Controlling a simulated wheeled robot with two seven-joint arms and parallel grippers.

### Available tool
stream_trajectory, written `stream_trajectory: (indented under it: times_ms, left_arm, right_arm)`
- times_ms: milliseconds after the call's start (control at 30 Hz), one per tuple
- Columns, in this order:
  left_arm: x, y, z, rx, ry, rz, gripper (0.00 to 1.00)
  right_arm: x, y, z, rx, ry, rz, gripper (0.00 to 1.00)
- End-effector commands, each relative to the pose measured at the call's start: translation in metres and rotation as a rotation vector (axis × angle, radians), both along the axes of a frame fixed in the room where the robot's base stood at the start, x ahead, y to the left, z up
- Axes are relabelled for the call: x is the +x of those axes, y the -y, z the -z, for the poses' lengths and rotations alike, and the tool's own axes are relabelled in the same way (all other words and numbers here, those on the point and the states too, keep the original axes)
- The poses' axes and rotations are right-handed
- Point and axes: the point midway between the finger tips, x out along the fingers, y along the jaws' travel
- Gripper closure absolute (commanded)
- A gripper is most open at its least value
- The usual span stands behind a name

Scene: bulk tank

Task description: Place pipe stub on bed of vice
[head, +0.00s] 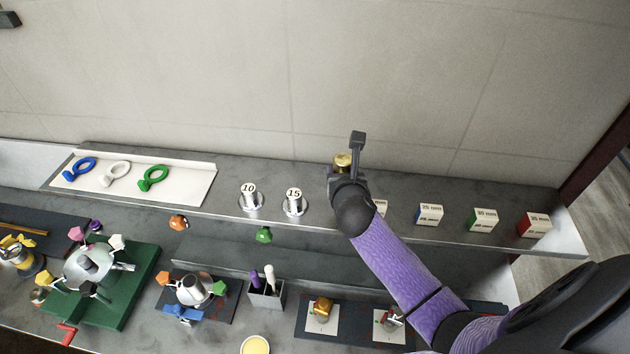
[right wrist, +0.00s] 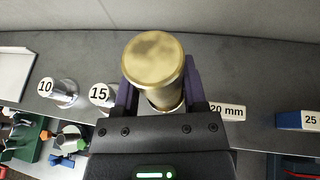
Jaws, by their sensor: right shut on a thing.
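My right gripper (head: 346,170) is over the back shelf, shut on a brass cylinder (head: 342,160). In the right wrist view the cylinder (right wrist: 153,62) stands between the two dark fingers, its round flat top towards the camera. It looks like the pipe stub, but I cannot be sure. Whether its foot touches the shelf is hidden by the gripper. A green base (head: 125,292) with a red handle (head: 67,335) stands at the lower left and carries a round grey metal body with coloured knobs; I cannot tell whether it is the vice. My left gripper is not in view.
Silver cylinders marked 10 (head: 249,197) and 15 (head: 294,201) stand left of my gripper. Labelled boxes (head: 430,213) stand to its right. A white tray (head: 190,188) holds coloured rings. A pen holder (head: 266,295) and a knobbed fixture (head: 193,290) stand on the lower bench.

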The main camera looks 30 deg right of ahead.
Motion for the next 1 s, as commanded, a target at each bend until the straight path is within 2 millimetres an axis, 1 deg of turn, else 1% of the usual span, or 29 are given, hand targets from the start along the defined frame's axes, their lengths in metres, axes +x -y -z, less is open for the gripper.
stream_trajectory:
  times_ms: [33,133,200,267,333,533,633,667,700,767,800,833,1000]
  left_arm:
    - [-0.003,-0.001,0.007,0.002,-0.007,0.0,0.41]
    - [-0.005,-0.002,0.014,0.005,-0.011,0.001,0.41]
    - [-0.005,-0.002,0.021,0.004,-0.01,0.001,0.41]
    - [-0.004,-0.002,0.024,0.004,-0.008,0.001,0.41]
    - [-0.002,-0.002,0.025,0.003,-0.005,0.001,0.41]
    - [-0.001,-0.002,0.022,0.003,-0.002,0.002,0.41]
    - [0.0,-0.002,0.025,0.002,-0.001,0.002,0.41]
    - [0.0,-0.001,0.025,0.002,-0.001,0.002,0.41]
    - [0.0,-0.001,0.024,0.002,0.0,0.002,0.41]
    - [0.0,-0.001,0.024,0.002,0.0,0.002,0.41]
    - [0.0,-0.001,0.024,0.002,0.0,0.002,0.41]
    - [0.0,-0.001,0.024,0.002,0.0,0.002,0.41]
    - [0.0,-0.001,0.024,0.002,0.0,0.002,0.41]
  right_arm:
    - [0.0,-0.001,0.014,0.002,-0.002,0.0,1.0]
    - [0.0,-0.001,0.032,0.003,-0.001,0.001,1.0]
    - [0.0,-0.001,0.049,0.004,0.0,0.0,1.0]
    - [0.0,-0.001,0.058,0.002,0.0,0.001,1.0]
    - [0.001,-0.001,0.061,0.001,0.002,-0.001,1.0]
    - [0.001,-0.001,0.059,-0.001,0.002,-0.002,1.0]
    - [0.0,-0.001,0.062,-0.001,0.002,-0.002,1.0]
    - [0.0,-0.001,0.063,-0.001,0.001,-0.001,0.44]
    - [0.0,-0.001,0.062,-0.001,0.001,-0.002,0.35]
    - [0.0,-0.001,0.062,-0.001,0.001,-0.001,0.22]
    - [0.0,-0.001,0.062,-0.001,0.001,-0.001,0.14]
    - [0.0,-0.001,0.062,-0.001,0.001,-0.001,0.11]
    - [0.0,-0.001,0.062,-0.001,0.001,-0.001,0.11]
